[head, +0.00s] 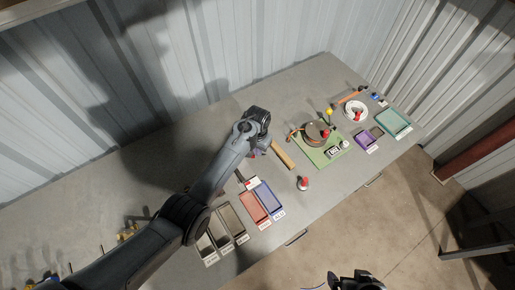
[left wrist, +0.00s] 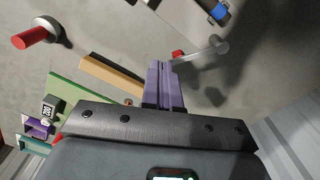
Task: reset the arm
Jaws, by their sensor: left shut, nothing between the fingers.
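My left arm reaches over the table from the lower left in the head view. My left gripper (head: 252,154) hangs above the grey table, left of the yellow bar (head: 283,155). In the left wrist view its two purple fingers (left wrist: 160,68) are together with nothing between them. The yellow bar (left wrist: 112,78) lies beside them there, apart from the fingers. A clear stick-like piece (left wrist: 208,50) with a red end lies beyond the fingertips. A dark part of my right arm (head: 355,281) shows at the bottom edge in the head view; its fingers cannot be made out.
A red tray (head: 254,208), a blue tray (head: 268,197) and several dark trays (head: 233,220) line the front edge. A green mat (head: 322,160) holds a cable coil (head: 316,132). A red-topped item (head: 303,183) stands nearby. The table's back left is bare.

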